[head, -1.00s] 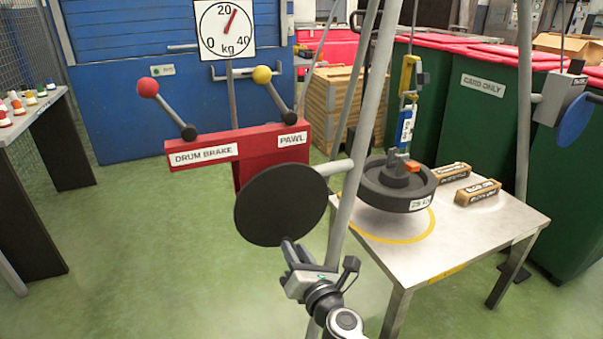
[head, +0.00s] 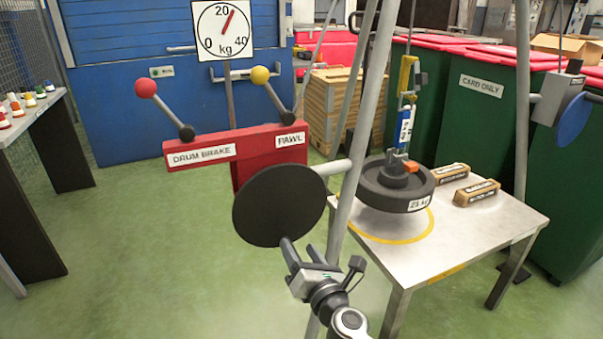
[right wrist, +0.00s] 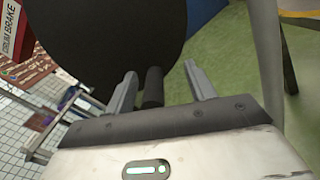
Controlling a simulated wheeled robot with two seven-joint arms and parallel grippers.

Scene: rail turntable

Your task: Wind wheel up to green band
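The black crank disc (head: 279,205) faces me below the red lever housing. Its short dark handle (right wrist: 153,87) sticks out toward me. My right gripper (head: 311,252) is open at the disc's lower edge. In the right wrist view its fingers (right wrist: 161,70) stand apart on both sides of the handle, which is nearer the left finger. The dark wheel-shaped weight (head: 377,188), marked 25 kg, hangs from a hook and a coloured strap (head: 404,125) just above the steel table. I cannot make out a green band clearly. My left gripper is not in view.
The red housing (head: 258,150) carries a red-knobbed drum brake lever (head: 164,108) and a yellow-knobbed pawl lever (head: 273,92). The kg dial (head: 224,28) points a little past 20. Grey frame legs (head: 360,140) stand beside the disc. Two small boxes (head: 476,192) lie on the table (head: 460,235).

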